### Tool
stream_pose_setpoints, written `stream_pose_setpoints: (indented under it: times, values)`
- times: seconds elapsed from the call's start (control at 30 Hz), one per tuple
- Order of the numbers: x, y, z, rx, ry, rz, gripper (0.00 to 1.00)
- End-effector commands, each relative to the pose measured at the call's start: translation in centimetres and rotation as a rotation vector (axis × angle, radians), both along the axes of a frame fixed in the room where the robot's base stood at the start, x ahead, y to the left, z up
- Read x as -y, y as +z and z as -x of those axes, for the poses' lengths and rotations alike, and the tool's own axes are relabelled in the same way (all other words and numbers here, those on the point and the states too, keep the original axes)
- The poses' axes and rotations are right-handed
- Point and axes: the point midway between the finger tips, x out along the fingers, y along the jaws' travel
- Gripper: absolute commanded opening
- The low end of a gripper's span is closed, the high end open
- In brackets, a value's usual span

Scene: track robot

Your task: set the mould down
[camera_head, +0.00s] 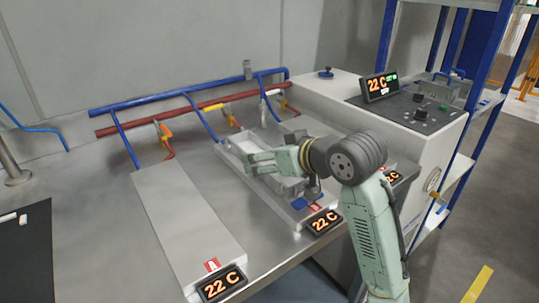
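My gripper (252,163) reaches in from the right over the middle plate, its fingers pointing left. A pale grey block-like piece, which may be the mould (290,186), shows just below my gripper, partly hidden by it. I cannot tell whether it rests on the plate or is held a little above it. The two fingers look apart, but what lies between them is not clear. The middle plate (233,153) carries a blue patch (300,203) near its front end and a "22 C" display (324,222) at its front.
A bare left plate (185,210) has a red tag and a "22 C" display (221,285). Blue and red pipes (190,110) with valves run along the back. A control cabinet (415,120) stands at right, partly behind my arm. A dark mat (25,250) lies far left.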

Motion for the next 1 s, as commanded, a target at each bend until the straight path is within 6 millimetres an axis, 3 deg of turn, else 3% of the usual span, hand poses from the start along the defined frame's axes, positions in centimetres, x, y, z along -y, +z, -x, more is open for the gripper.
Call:
stream_pose_setpoints:
  times: [0.33,0.8,1.0]
  values:
    - [0.6,0.7,0.6,0.002,-0.003,0.001,0.78]
    - [5.5,4.8,7.1,0.002,-0.002,0.001,0.78]
    - [6.4,5.7,8.4,0.000,-0.001,0.000,0.78]
